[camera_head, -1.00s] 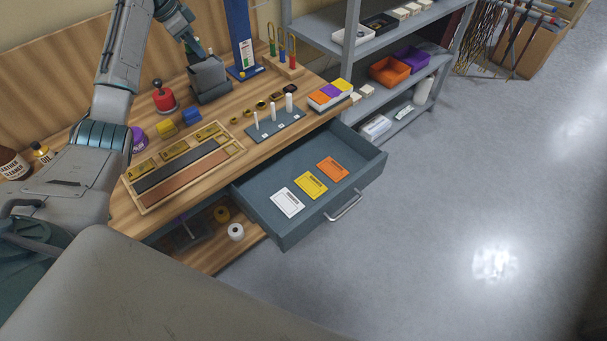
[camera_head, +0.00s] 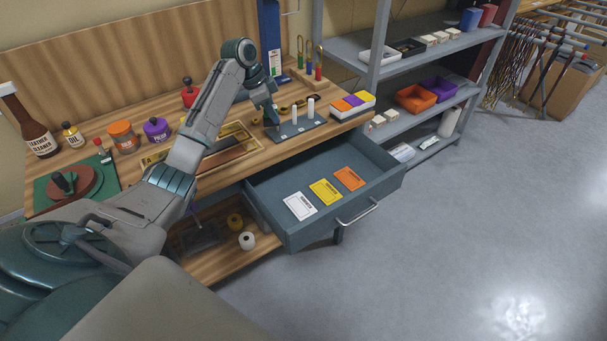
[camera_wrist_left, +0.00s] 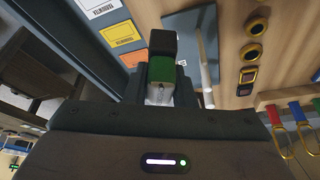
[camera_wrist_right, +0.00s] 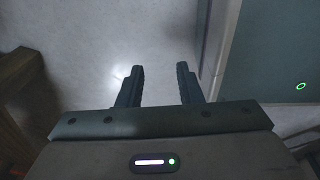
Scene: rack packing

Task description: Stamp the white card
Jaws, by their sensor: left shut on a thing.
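The white card (camera_head: 300,206) lies flat in the open drawer, left of a yellow card (camera_head: 325,192) and an orange card (camera_head: 349,179). It also shows, partly cut off, in the left wrist view (camera_wrist_left: 97,7). My left gripper (camera_head: 272,119) is over the worktop by the slate peg plate, behind the drawer. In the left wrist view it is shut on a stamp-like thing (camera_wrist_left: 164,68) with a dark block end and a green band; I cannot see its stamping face. My right gripper (camera_wrist_right: 159,72) is open and empty, above bare floor.
The slate plate (camera_head: 287,133) with white pegs (camera_head: 311,107) stands close to my left gripper. The open drawer (camera_head: 272,215) juts from the bench. A hook stand (camera_head: 308,82) and a shelf unit (camera_head: 352,45) are to the right. The floor in front is clear.

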